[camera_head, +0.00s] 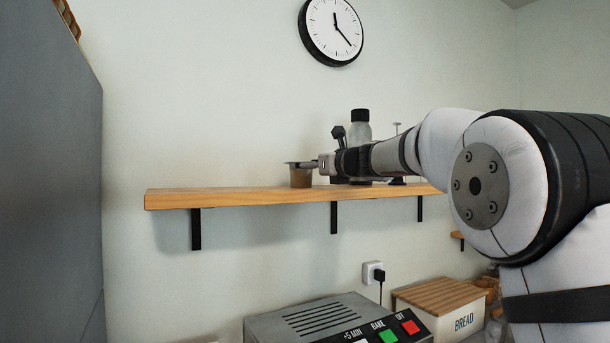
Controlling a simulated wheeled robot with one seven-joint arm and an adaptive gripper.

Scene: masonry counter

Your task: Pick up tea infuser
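A small brown cup-shaped thing (301,179) stands on the wooden shelf. A thin grey rim (295,163) tops it and may be the tea infuser; it is too small to be sure. My gripper (322,163) reaches in from the right just above the shelf, with its tip at or very near the right side of this rim. Whether they touch, and whether the fingers are open or shut, I cannot tell. My arm hides part of the shelf behind it.
The wooden shelf (220,197) sits on black brackets. A bottle with a black cap (360,126) stands behind my gripper. Below are a grey appliance with buttons (340,318), a bread box (440,306) and a plugged socket (372,272). The shelf's left end is bare.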

